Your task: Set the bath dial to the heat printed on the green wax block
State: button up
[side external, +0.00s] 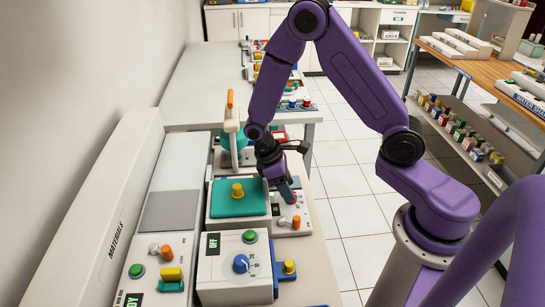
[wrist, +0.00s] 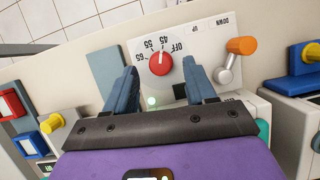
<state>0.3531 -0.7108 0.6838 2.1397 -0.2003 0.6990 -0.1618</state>
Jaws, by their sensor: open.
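The bath dial (wrist: 160,64) is a round red knob on a white panel, with OFF, 45, 55 and 65 printed around it. A small white mark shows on the knob, but I cannot tell its exact setting. My gripper (wrist: 161,88) is open and empty, with its two blue-grey fingers on either side of the dial's near edge. In the side external view my gripper (side external: 287,190) is low over the panel and hides much of the dial. The bath (side external: 238,217) has a teal top with a yellow knob. I cannot identify a green wax block or its printed heat.
An orange-ended lever (wrist: 240,46) marked UP and DOWN stands right of the dial. A white unit with a blue knob (side external: 241,263) sits in front of the bath. A teal container with an orange-topped handle (side external: 230,120) stands behind. Tiled floor lies right of the bench.

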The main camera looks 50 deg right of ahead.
jog(key=v, duration=1.5)
jog(key=shift+r, duration=0.2)
jog(key=shift+a, duration=0.1)
